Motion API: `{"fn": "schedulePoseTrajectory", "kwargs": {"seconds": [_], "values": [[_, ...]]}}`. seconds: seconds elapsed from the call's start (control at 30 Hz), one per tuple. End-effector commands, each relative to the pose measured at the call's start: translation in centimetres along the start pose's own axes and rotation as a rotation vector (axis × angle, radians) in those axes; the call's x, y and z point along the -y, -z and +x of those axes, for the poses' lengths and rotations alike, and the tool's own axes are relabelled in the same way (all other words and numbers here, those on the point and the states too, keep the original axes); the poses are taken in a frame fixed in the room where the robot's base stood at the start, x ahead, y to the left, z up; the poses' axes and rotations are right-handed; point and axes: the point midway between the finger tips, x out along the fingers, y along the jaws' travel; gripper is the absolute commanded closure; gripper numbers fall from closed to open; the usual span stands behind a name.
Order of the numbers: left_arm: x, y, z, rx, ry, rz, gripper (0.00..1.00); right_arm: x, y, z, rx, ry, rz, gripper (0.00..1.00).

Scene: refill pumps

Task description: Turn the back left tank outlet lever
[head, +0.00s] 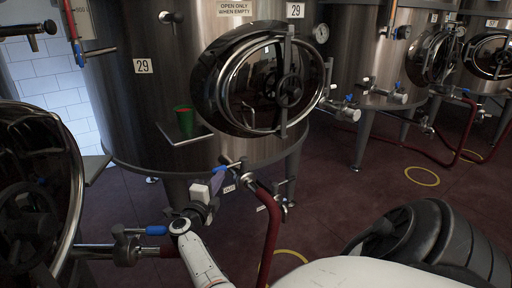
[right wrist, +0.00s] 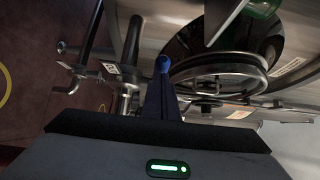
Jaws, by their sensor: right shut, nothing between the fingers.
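The large steel tank marked 29 (head: 130,110) stands at the centre left of the head view. A blue-handled lever (head: 226,168) sits on the valve and pipe low on its front, above a red hose. My right gripper (head: 216,182) is shut and empty, right by this lever; whether they touch I cannot tell. In the right wrist view my shut fingers (right wrist: 163,105) point up the picture, and a round blue end (right wrist: 162,65) shows at their tip, probably the lever handle. My left gripper is not in view.
A nearer tank (head: 30,190) fills the left edge; its outlet valve has a blue lever (head: 155,229) close to my right arm. A red hose (head: 270,225) hangs just right of my gripper. A small shelf (head: 195,137) holds a green container (head: 184,120). More tanks stand at right.

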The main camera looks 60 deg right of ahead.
Motion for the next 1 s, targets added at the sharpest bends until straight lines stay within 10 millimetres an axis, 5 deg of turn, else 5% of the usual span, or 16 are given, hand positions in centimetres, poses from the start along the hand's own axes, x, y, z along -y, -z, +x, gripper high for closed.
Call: {"fn": "schedulePoseTrajectory", "kwargs": {"seconds": [0.03, 0.43, 0.8, 1.0], "values": [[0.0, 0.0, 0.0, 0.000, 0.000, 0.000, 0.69, 1.0, -1.4, 0.3, 0.040, 0.012, 0.004, 1.00], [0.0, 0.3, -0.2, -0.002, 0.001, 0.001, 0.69, 1.8, -1.2, 0.3, 0.037, 0.017, 0.005, 1.00], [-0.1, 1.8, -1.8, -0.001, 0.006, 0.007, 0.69, 8.8, -0.2, 0.0, 0.012, 0.022, 0.011, 1.00], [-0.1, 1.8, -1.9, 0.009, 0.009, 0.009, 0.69, 10.6, 0.3, -0.3, -0.001, 0.013, 0.007, 1.00]]}}
